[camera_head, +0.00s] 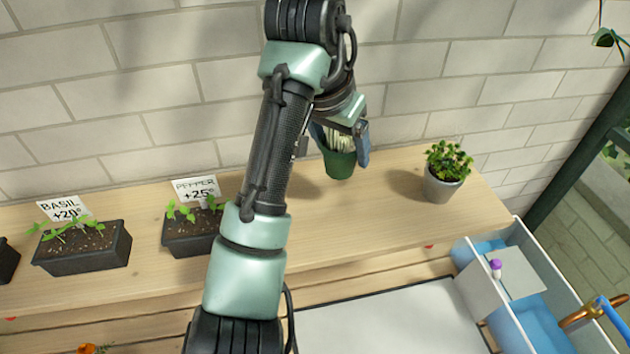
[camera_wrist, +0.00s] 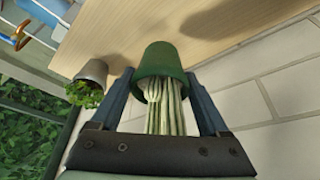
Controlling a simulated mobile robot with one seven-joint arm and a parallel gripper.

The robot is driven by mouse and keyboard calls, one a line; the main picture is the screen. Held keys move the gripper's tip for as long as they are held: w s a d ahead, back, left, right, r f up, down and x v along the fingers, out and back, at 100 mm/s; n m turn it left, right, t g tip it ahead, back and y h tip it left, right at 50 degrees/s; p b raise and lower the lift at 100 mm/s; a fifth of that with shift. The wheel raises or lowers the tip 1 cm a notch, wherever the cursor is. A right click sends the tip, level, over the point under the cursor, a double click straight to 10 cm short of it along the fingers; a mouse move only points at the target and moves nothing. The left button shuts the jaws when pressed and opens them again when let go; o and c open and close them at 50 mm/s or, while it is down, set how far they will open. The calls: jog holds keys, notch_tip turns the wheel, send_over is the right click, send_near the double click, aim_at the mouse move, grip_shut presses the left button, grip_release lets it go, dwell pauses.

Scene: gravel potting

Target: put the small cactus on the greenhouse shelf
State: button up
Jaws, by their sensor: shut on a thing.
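The small cactus (camera_head: 333,136) has pale green ribbed stems and sits in a dark green pot (camera_head: 341,163). My gripper (camera_head: 345,146) is shut on the pot and holds it upright over the wooden shelf (camera_head: 390,225). In the wrist view the cactus (camera_wrist: 165,108) and its green pot (camera_wrist: 161,62) are between the two fingers (camera_wrist: 160,90). The pot appears above the shelf board, with a shadow on the wood; whether its base touches the board I cannot tell. My arm hides part of the shelf and wall.
A leafy plant in a grey pot (camera_head: 441,185) stands on the shelf to the right. Black planters labelled pepper (camera_head: 190,244) and basil (camera_head: 85,263) stand to the left. A white bin (camera_head: 535,250) holding blue items is at lower right. The brick wall (camera_head: 440,70) is behind the shelf.

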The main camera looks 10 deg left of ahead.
notch_tip(320, 180, down, 8)
jog(key=shift+f+p, duration=0.1)
jog(key=shift+p, duration=1)
jog(key=o, duration=1.5)
jog(key=shift+f, duration=0.1)
jog(key=shift+c, duration=0.2)
